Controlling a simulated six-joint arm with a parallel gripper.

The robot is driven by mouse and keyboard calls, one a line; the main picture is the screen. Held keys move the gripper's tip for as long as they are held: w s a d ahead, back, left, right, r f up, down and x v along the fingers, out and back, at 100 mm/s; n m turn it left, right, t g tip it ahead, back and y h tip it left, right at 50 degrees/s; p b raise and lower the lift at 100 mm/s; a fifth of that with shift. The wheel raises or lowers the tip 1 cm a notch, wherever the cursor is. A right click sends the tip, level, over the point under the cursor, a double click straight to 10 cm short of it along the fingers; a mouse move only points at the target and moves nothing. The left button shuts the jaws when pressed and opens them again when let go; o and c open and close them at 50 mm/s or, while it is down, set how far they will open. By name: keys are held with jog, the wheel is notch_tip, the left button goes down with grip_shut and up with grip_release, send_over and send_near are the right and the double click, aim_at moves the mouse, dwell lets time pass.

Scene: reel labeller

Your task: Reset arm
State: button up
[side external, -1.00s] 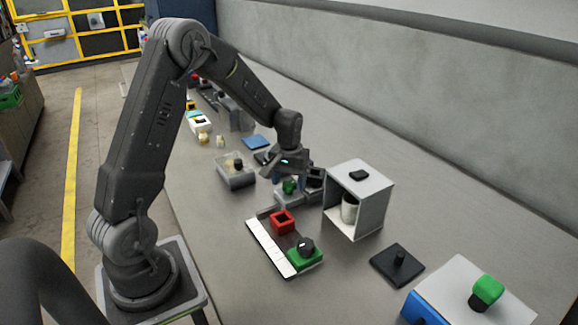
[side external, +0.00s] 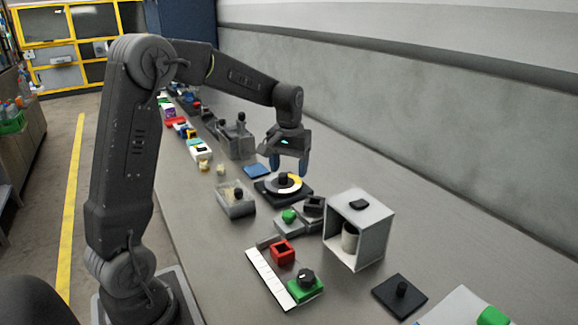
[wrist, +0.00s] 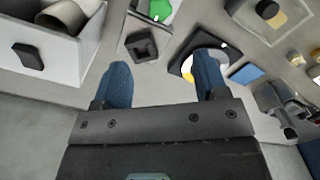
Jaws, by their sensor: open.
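My gripper (side external: 289,168) is open and empty, with two blue fingers pointing down. It is raised above the bench. In the side view it overlaps the far side of a round yellow and white disc (side external: 295,181) on a black square base (side external: 265,188). In the wrist view the blue fingers (wrist: 163,88) are spread well apart with nothing between them. The right finger partly hides the disc there. A grey block with a green knob (side external: 289,216) and a dark square socket (side external: 314,205) sit nearer the camera.
A white open box (side external: 375,205) holds a pale cylinder (side external: 350,237). A white strip tray (side external: 268,277) carries a red square ring (side external: 282,252) and a green block with a black knob (side external: 305,287). A clear bin (side external: 236,204) and blue pad (side external: 257,171) lie nearby. Bench toward the wall is clear.

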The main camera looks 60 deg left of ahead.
jog(key=shift+d, duration=0.1)
jog(key=s+d+r+m+t, duration=0.3)
jog(key=s+d+r, duration=0.45)
jog(key=d, duration=0.25)
jog(key=s+d+m+t, duration=0.1)
jog(key=s+d+m, duration=0.1)
jog(key=s, duration=0.4)
jog(key=s+d+f+m+t, duration=0.1)
jog(key=s+d+m, duration=0.1)
jog(key=s+d, duration=0.3)
jog(key=shift+s+d+t, duration=0.15)
jog(key=shift+s+t, duration=0.15)
jog(key=shift+s, duration=0.4)
